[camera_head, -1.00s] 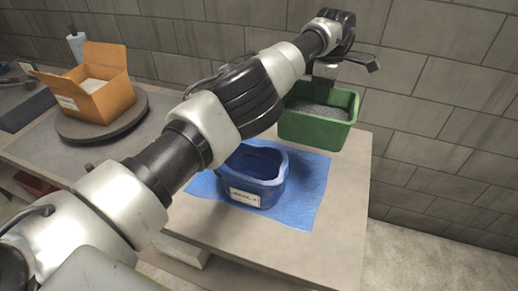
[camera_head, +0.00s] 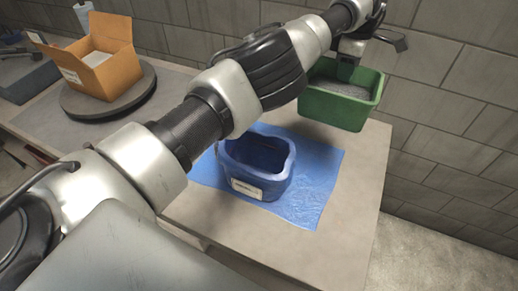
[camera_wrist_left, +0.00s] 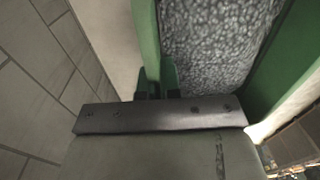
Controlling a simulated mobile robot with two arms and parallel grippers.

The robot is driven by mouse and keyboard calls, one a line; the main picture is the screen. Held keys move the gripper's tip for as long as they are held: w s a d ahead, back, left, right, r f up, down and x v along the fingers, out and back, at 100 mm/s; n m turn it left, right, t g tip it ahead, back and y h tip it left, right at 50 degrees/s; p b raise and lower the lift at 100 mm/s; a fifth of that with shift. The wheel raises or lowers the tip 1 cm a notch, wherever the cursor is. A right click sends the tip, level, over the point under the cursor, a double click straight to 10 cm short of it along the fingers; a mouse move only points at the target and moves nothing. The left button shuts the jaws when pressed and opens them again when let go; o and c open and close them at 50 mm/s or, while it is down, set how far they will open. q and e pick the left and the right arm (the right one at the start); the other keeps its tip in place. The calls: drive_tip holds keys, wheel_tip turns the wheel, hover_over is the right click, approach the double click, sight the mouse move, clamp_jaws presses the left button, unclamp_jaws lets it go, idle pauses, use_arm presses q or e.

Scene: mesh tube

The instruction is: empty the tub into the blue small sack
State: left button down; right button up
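The green tub (camera_head: 335,108) stands at the back right of the table and holds grey granular stuff (camera_wrist_left: 208,45). The blue small sack (camera_head: 262,185) stands upright and open at the top, with a white label in front, left of and nearer than the tub. My left gripper (camera_head: 345,72) points down at the tub's far side. In the left wrist view its two fingers (camera_wrist_left: 157,82) are close together on either side of the tub's green wall. I cannot tell whether they press on it. My right gripper is not in view.
A blue sheet (camera_head: 318,190) lies under the sack on the table (camera_head: 350,215). An open cardboard box (camera_head: 105,75) stands on a dark round turntable (camera_head: 135,100) at the left. A grey block wall (camera_head: 460,90) rises close behind the tub.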

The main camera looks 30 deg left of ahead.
use_arm(q)
drive_tip(key=shift+s+f+b, duration=0.1)
drive_tip(key=shift+f+b, duration=0.35)
drive_tip(key=shift+f, duration=0.1)
wheel_tip(320, 180, down, 11)
drive_tip(key=b, duration=0.7)
